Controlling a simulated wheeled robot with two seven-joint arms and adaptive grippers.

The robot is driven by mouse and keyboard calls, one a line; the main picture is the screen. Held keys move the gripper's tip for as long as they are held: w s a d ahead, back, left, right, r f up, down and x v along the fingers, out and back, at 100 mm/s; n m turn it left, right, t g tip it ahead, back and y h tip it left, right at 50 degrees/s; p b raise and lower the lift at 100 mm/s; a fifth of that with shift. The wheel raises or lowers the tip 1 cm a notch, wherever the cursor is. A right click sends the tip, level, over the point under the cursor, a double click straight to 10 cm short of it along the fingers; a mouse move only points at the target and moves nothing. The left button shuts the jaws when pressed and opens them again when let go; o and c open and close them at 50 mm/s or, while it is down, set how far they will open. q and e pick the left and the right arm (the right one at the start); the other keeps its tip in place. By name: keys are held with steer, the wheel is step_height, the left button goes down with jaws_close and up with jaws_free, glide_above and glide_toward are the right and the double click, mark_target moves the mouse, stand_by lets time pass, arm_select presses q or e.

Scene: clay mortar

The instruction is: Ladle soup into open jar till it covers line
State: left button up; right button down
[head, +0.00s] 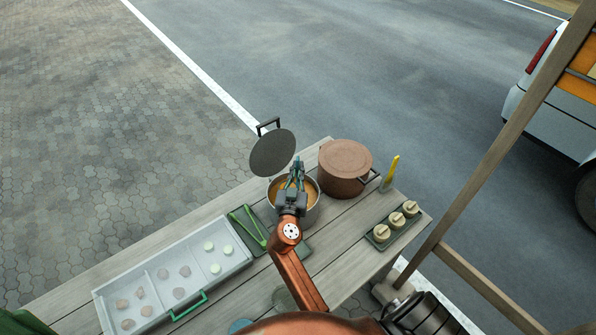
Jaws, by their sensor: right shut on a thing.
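An open metal pot (312,212) of orange soup (309,187) stands near the table's back edge. My right gripper (295,172) is over this pot, shut on what looks like the ladle; gripper and arm hide most of it, and I cannot tell how deep it sits. A greenish jar-like thing (283,299) is partly hidden behind my right arm near the front edge; I cannot make out a line or contents. My left gripper is not in view.
A dark round lid (272,153) stands tilted behind the soup pot. A closed brown pot (345,160), a yellow-handled tool (391,172) and a tray (377,242) of lidded jars are right. A divided white tray (240,233) and green tongs (248,226) are left.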

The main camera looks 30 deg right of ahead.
mark_target(297, 159)
steer(key=shift+r+p, duration=1.4)
steer(key=shift+r, duration=1.25)
steer(key=shift+s+a, duration=0.1)
